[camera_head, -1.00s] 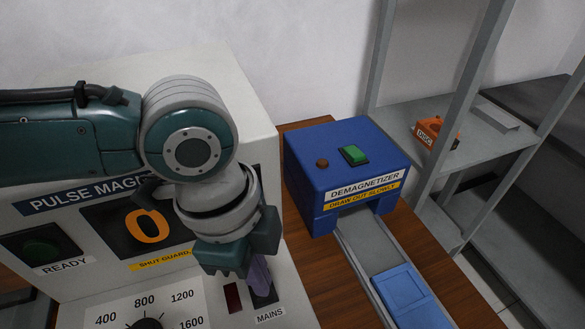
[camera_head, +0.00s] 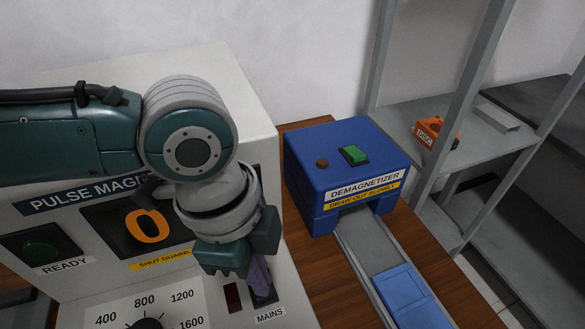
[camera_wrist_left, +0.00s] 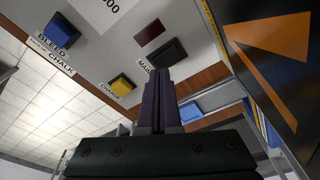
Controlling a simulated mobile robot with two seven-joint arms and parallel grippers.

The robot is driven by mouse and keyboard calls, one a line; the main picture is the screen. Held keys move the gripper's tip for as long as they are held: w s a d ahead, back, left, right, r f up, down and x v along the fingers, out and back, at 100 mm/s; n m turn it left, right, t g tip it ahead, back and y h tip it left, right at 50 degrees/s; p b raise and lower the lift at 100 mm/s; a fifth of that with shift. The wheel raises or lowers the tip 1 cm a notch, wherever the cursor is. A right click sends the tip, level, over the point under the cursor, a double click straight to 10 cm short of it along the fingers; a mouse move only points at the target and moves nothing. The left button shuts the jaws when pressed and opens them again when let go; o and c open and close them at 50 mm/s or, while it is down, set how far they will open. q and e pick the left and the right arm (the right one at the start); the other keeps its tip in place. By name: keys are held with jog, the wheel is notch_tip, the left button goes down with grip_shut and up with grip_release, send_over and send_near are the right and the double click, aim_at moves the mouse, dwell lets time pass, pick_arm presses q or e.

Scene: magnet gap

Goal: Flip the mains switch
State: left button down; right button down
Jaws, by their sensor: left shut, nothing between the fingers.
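The black mains switch (camera_head: 266,298) is at the lower right of the light grey front panel, above the MAINS label (camera_head: 270,315). In the left wrist view the switch (camera_wrist_left: 167,53) shows just beyond my fingertips. My left gripper (camera_head: 260,285) is shut and empty, its dark purple fingers over the switch in the head view. In the left wrist view the left gripper (camera_wrist_left: 159,80) overlaps the switch's near edge; I cannot tell whether it touches. The fingers partly hide the switch. A dark red, unlit indicator (camera_head: 232,297) sits beside it. My right gripper is not in view.
A blue demagnetizer (camera_head: 345,170) with a green button stands to the right on the wooden bench (camera_head: 310,270). Grey shelving (camera_head: 470,140) stands beyond.

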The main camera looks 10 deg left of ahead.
pick_arm(q)
jog(key=shift+f+b, duration=0.55)
jog(key=shift+f, duration=0.15)
dwell(0.4)
notch_tip(320, 180, up, 7)
jog(key=p, duration=0.7)
dwell(0.4)
